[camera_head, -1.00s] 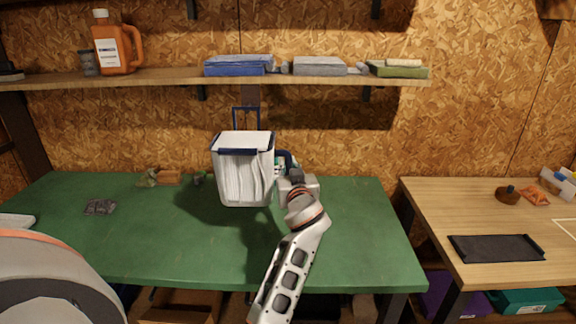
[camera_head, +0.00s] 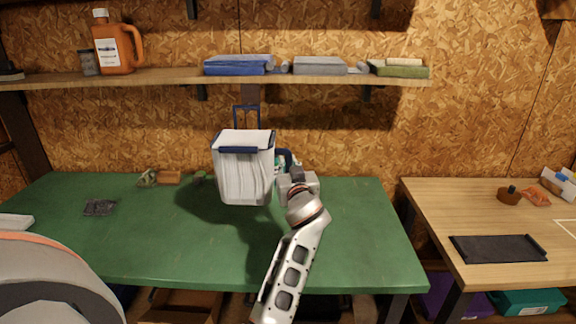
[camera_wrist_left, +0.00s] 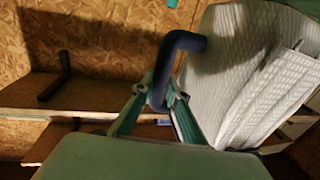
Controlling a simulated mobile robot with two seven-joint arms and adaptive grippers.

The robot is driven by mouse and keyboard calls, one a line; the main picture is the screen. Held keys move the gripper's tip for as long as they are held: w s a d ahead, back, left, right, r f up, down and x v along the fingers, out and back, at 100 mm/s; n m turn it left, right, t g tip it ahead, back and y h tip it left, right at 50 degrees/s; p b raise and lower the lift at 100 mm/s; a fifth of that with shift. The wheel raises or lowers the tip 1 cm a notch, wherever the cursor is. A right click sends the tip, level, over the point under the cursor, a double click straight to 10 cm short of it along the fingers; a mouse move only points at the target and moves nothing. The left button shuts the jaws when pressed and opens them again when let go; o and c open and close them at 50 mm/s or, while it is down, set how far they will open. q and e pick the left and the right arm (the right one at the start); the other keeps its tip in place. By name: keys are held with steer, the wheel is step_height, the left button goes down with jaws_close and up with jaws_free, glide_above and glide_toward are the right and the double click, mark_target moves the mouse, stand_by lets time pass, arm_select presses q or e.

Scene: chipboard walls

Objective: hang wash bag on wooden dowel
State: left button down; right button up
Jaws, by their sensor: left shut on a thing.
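The white wash bag (camera_head: 245,178) with a navy rim hangs upright in the air above the green table, near the back wall. A navy loop (camera_head: 246,108) stands up from its back. My left gripper (camera_head: 285,162) is at the bag's right side, shut on a dark side handle. In the left wrist view its teal fingers (camera_wrist_left: 160,98) close around that bent dark handle (camera_wrist_left: 172,62), with the white bag (camera_wrist_left: 250,75) beside it. A brown piece (camera_head: 250,94) shows under the shelf behind the loop; I cannot tell whether it is the wooden dowel. My right gripper is not in view.
A wooden shelf (camera_head: 160,77) runs above the bag, with an orange jug (camera_head: 116,50) and folded cloths (camera_head: 238,65). The green table (camera_head: 340,240) is mostly clear, with small items at left. A wooden table (camera_head: 440,205) with a black tray (camera_head: 497,248) stands at right.

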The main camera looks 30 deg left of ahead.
arm_select(q)
steer(key=shift+b+x, duration=0.3)
steer(key=shift+x, duration=0.5)
steer(key=shift+w+d, duration=0.1)
stand_by(0.3)
steer(key=shift+b+x, duration=0.95)
steer(key=shift+x, duration=0.5)
steer(key=c, duration=1.9)
jaws_free()
steer(key=shift+w+d, duration=0.15)
steer(key=shift+d, duration=0.05)
steer(key=shift+d, duration=0.1)
